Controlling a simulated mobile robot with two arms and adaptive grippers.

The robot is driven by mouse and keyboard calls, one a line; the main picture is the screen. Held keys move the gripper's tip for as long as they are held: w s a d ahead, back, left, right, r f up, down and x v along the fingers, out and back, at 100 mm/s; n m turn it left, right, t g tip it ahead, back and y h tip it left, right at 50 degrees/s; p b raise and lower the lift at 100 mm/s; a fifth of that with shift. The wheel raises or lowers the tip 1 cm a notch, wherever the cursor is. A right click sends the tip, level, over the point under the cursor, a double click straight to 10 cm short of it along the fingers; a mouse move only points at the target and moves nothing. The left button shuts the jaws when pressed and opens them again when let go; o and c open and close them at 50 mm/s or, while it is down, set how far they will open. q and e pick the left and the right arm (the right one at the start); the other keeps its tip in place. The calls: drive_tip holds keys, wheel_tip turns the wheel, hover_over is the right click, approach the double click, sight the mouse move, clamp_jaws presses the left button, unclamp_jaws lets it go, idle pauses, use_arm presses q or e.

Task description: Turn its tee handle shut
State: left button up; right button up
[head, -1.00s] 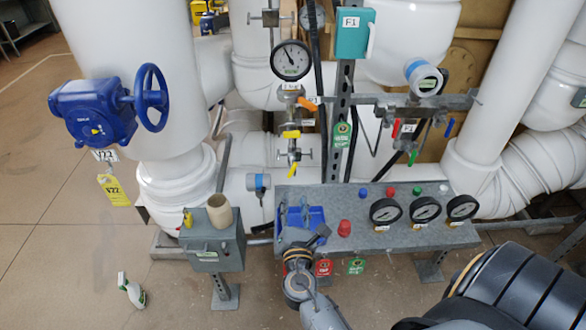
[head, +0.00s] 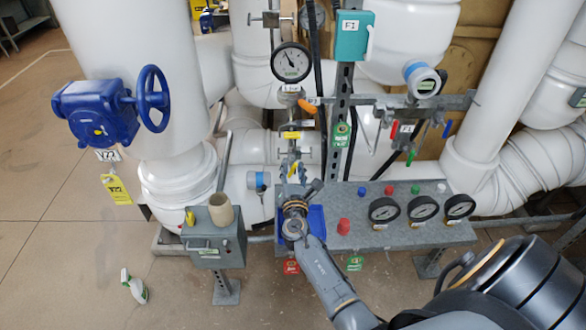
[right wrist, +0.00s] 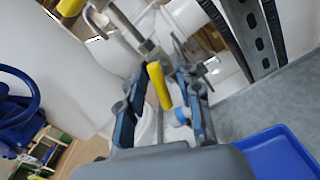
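A pressure gauge (head: 291,63) tops a vertical valve stack in the middle of the head view. An orange lever (head: 306,105) and a yellow lever (head: 291,135) sit below it. A small grey tee handle (head: 307,153) sticks out to the right lower on the stack. My right gripper (head: 296,174) is at the stack's lower end, in front of the low yellow lever. In the right wrist view that yellow lever (right wrist: 160,86) shows between the open fingers of my right gripper (right wrist: 162,82); contact cannot be told. My left gripper is out of view.
A grey panel bench (head: 352,239) with gauges and a blue tray (head: 317,222) lies under my right arm. A grey box (head: 214,245) stands left. A steel post (head: 341,125) rises right of the stack. A blue handwheel (head: 152,98) is at left.

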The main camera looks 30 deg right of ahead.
clamp_jaws()
drive_tip(key=shift+f, duration=0.1)
drive_tip(key=m+b, duration=0.2)
drive_tip(key=shift+s+f+m+b, duration=0.1)
drive_tip(key=shift+f+m+b, duration=0.05)
drive_tip(key=shift+m+b, duration=0.15)
drive_tip(key=m+b, duration=0.2)
drive_tip(key=m, duration=0.1)
drive_tip(key=shift+d+f+m+b, duration=0.1)
drive_tip(key=shift+m+b, duration=0.2)
drive_tip(key=shift+b, duration=0.1)
drive_tip(key=m+b, duration=0.3)
drive_tip(key=m, duration=0.1)
drive_tip(key=shift+m+b, duration=0.85)
drive_tip(key=shift+m, duration=0.75)
